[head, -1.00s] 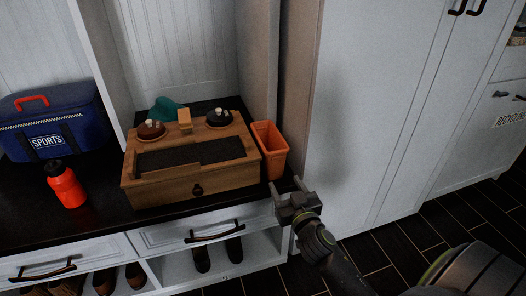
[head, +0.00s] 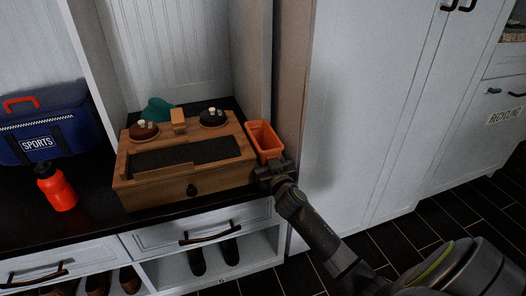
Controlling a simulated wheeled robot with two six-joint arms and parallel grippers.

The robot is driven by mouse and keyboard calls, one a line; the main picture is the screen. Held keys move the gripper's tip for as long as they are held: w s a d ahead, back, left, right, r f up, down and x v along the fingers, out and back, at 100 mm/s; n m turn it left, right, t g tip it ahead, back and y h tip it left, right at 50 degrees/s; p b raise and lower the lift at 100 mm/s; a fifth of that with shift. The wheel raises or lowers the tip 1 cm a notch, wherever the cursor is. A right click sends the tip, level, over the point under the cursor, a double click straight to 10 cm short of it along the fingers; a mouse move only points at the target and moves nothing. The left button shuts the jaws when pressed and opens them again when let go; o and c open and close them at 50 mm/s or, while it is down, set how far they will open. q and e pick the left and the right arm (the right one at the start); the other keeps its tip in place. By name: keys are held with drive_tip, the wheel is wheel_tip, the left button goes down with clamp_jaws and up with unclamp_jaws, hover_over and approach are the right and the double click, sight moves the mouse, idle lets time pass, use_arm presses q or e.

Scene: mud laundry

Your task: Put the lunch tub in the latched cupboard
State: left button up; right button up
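The orange open-topped tub (head: 264,138), which I take as the lunch tub, stands on the dark bench top beside the wooden box. My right gripper (head: 272,166) is at the tub's near lower side and hides part of it. I cannot tell whether its fingers are around the tub or only against it. The tall white cupboard (head: 372,110) on the right has closed doors with dark handles (head: 458,5) at the top edge. No latch can be made out on it. My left gripper is not in view.
A wooden box (head: 190,185) with a front knob and round dark pieces on top stands left of the tub. A red bottle (head: 57,188) and a blue sports bag (head: 45,125) are farther left. A wooden side panel (head: 291,75) rises close behind the tub.

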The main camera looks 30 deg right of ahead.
drive_tip(key=shift+c, duration=0.4)
drive_tip(key=c, duration=0.6)
drive_tip(key=shift+w+r, duration=0.1)
drive_tip(key=shift+r, duration=0.05)
